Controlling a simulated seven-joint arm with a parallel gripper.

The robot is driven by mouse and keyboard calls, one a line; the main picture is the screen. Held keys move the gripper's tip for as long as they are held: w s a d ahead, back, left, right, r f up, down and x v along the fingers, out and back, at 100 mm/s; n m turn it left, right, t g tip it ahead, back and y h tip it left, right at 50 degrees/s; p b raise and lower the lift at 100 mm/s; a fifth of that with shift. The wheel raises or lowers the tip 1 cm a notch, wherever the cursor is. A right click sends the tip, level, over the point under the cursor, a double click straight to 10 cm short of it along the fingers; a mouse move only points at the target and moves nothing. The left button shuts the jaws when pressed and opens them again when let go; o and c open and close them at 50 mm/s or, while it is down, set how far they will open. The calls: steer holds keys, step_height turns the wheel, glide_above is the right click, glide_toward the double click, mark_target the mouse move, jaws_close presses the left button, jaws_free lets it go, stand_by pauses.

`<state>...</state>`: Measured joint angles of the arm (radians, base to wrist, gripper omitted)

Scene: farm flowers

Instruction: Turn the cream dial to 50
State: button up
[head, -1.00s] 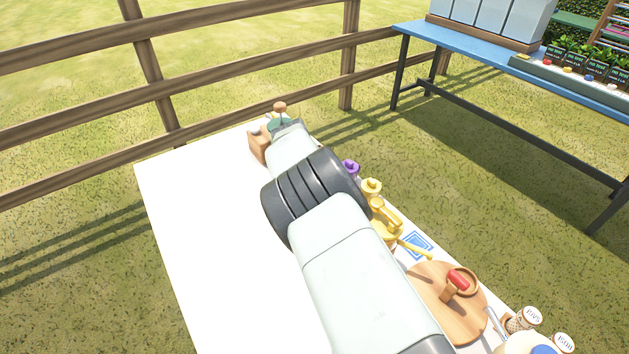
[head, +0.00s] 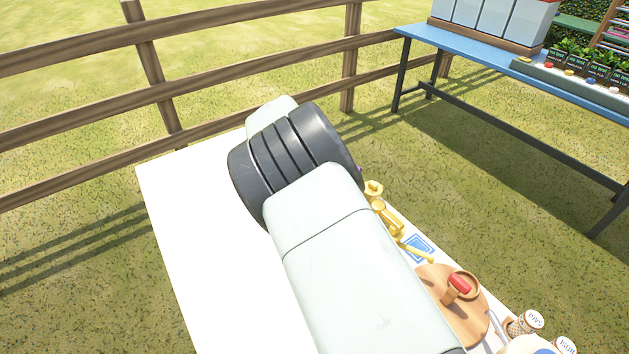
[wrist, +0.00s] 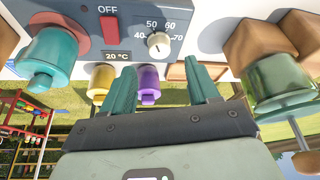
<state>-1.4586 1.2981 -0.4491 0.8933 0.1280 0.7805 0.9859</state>
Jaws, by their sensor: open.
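The cream dial (wrist: 158,43) sits on a blue-grey panel (wrist: 136,14) in the wrist view. The marks 40, 50, 60 and 70 curve around it. A dark line shows on its face, but it is too small to read the setting surely. My gripper (wrist: 163,84) is open, with teal fingers apart and nothing between them touching the dial. The dial lies just beyond the fingertips, roughly between them in the picture. In the head view my arm hides the gripper, dial and panel.
The panel also has a red switch (wrist: 110,30) and a 20 °C label (wrist: 117,56). A teal pot-like object (wrist: 47,58), yellow (wrist: 101,84) and purple (wrist: 148,84) objects, a green glass jar (wrist: 280,82) and wooden blocks (wrist: 258,45) are near. The white table's (head: 190,220) left side is clear.

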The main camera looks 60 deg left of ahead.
steer(key=shift+v, duration=2.35)
